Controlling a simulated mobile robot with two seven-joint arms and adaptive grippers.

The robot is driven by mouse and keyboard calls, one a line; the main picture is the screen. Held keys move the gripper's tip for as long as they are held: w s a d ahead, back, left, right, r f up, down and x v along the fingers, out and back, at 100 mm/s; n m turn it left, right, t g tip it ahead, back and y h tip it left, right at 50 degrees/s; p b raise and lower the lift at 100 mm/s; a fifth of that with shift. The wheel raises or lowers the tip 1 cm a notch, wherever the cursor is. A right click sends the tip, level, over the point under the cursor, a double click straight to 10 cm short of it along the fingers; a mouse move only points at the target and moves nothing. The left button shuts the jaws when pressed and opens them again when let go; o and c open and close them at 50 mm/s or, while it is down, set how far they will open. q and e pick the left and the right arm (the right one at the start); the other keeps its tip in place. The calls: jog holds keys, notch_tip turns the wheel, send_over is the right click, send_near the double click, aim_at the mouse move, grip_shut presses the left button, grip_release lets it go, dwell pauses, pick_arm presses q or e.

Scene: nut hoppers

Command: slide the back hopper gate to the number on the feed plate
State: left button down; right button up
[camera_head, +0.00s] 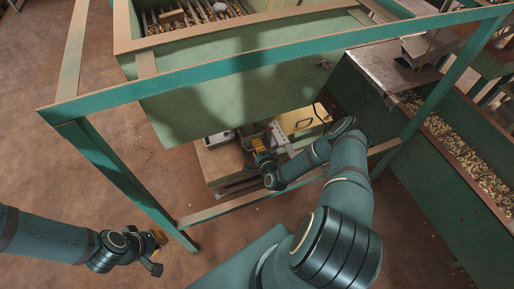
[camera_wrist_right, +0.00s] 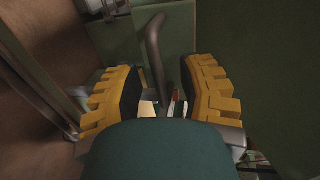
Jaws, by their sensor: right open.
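A large green hopper (camera_head: 240,85) hangs inside a green frame in the head view. My right gripper (camera_head: 262,148) is beneath it, beside a small bench with boxes. In the right wrist view its yellow-padded fingers (camera_wrist_right: 165,95) are open on either side of a dark bent metal handle (camera_wrist_right: 156,50); contact with the handle cannot be made out. A green panel (camera_wrist_right: 170,25) stands behind the handle. Which gate the handle belongs to cannot be told, and no number or feed plate is legible. My left gripper (camera_head: 156,252) is open and empty above the floor at lower left.
The green frame's front bar (camera_head: 270,60) and left post (camera_head: 125,180) stand close around my right arm. A long trough of nuts (camera_head: 455,150) runs along the right. A yellowish box (camera_head: 300,120) sits under the hopper. Brown floor at left is clear.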

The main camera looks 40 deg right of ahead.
jog(key=v, duration=1.1)
jog(key=shift+s+r, duration=0.2)
jog(key=shift+s, duration=0.15)
